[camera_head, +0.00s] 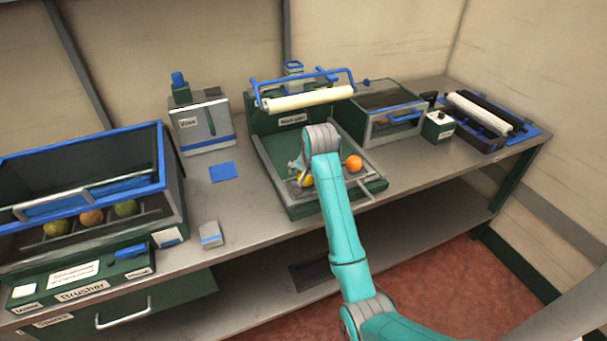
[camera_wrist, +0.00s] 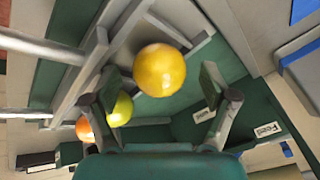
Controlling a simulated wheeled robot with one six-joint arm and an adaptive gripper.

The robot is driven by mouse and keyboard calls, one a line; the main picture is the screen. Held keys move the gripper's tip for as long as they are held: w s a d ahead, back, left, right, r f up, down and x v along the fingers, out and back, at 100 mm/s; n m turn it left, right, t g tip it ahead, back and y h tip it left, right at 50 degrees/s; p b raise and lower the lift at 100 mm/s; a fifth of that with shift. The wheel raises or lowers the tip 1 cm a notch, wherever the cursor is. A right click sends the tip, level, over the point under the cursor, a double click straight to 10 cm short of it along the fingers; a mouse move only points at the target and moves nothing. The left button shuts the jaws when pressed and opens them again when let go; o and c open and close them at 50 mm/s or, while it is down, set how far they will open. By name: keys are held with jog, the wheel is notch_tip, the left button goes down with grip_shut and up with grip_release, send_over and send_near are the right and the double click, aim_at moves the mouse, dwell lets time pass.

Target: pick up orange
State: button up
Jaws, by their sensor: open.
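My gripper (camera_head: 298,171) is over the tray (camera_head: 328,208) of the green machine in the middle of the bench. In the wrist view my gripper (camera_wrist: 162,88) is open, one finger on each side. A yellow-orange fruit (camera_wrist: 160,70) shows between and just beyond the fingertips; I cannot tell whether they touch it. A yellow-green fruit (camera_wrist: 121,109) lies beside the left finger, partly hidden. A deeper orange fruit (camera_wrist: 85,130) is further left, partly covered by that finger. In the head view an orange (camera_head: 354,163) lies right of my arm, and a yellowish fruit (camera_head: 307,181) shows beside my gripper.
A white roller (camera_head: 308,98) on a blue frame stands above the back of the tray. A glass-fronted box (camera_head: 390,118) is close on the right. The brusher (camera_head: 85,215) at left holds several fruits. A blue square (camera_head: 222,172) lies on clear bench left of the tray.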

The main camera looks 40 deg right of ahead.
jog(key=c, duration=1.3)
